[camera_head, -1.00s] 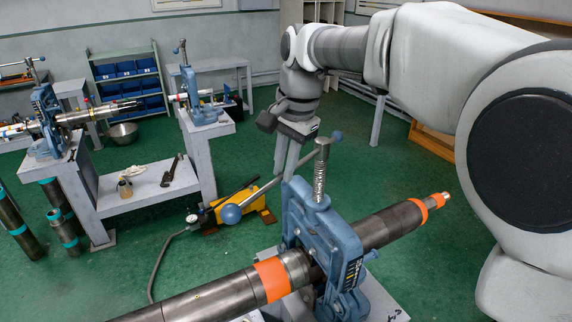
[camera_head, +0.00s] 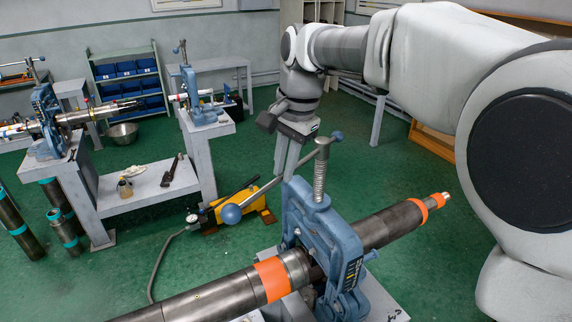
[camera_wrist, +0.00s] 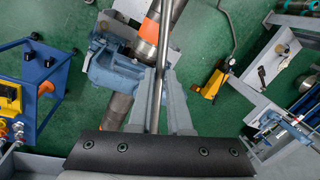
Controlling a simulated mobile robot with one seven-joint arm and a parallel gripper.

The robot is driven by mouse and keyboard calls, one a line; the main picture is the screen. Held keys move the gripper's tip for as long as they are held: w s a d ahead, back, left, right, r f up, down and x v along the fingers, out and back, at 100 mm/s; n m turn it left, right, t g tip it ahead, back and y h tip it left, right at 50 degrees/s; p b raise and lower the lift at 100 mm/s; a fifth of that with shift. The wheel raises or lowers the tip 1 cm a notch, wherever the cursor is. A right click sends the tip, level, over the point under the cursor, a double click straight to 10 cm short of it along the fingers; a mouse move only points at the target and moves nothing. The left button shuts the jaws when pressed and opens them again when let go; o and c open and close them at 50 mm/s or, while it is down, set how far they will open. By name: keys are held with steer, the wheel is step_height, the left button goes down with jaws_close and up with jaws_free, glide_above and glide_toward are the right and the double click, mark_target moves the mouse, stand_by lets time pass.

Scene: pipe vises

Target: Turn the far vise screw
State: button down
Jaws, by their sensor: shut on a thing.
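A blue pipe vise (camera_head: 335,250) stands in the foreground of the head view. Its upright threaded screw (camera_head: 319,180) carries a slanted metal handle bar (camera_head: 262,190) with a blue-grey ball (camera_head: 230,214) at the lower left end and a smaller ball at the upper right end. My gripper (camera_head: 287,172) is shut on this handle bar, between the screw and the lower left ball. In the wrist view my gripper (camera_wrist: 160,75) has the bar (camera_wrist: 165,35) between its fingers, with the blue vise (camera_wrist: 112,70) below and to the left. The fingertips are partly hidden in the head view.
A steel pipe (camera_head: 395,222) with orange bands passes through the foreground vise. Two other blue vises, the left one (camera_head: 45,120) and the back one (camera_head: 190,85), stand on grey benches.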

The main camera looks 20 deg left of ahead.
steer(key=shift+r, duration=0.1)
steer(key=w+d+n+g+p, duration=0.2)
steer(key=d+n+p, duration=0.1)
steer(key=d+n, duration=0.7)
steer(key=shift+w+d, duration=0.35)
steer(key=shift+d, duration=0.7)
steer(key=c, duration=0.9)
jaws_free()
steer(key=shift+o, duration=0.2)
steer(key=p+v, duration=0.2)
steer(key=v, duration=1.5)
steer(key=shift+a+r, duration=0.15)
steer(key=shift+a, duration=0.1)
